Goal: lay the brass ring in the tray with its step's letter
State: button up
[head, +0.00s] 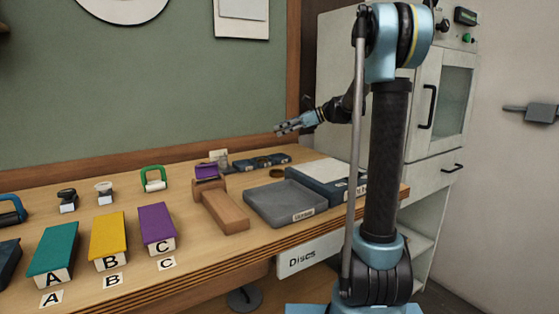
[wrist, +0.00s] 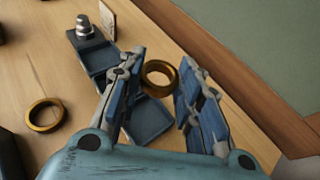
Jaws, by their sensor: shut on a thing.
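My gripper (wrist: 158,85) is shut on a brass ring (wrist: 160,76), which shows between its two fingers in the wrist view. In the head view my gripper (head: 283,129) is raised above the back of the bench; the held ring is not clear there. Small blue trays stand in a row below: one at the row's end (wrist: 98,57), another partly behind a finger (wrist: 150,119). The row also shows in the head view (head: 262,162). No letters can be read on these trays. A second brass ring (wrist: 45,115) lies on the bench, apart from the trays.
Teal, yellow and purple blocks (head: 158,229) marked A, B and C stand at the bench front with letter cards. A grey tray (head: 285,204) and a larger blue box (head: 325,182) stand right. A silver fitting (wrist: 83,28) and pale card (wrist: 108,18) stand near the small trays.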

notch_tip(320, 180, down, 8)
jog(key=shift+f, duration=0.65)
jog(key=shift+s+f, duration=0.1)
jog(key=shift+f, duration=0.45)
jog(key=o, duration=0.9)
jog(key=shift+r, duration=0.25)
jog(key=v, duration=1.2)
jog(key=shift+r, duration=0.3)
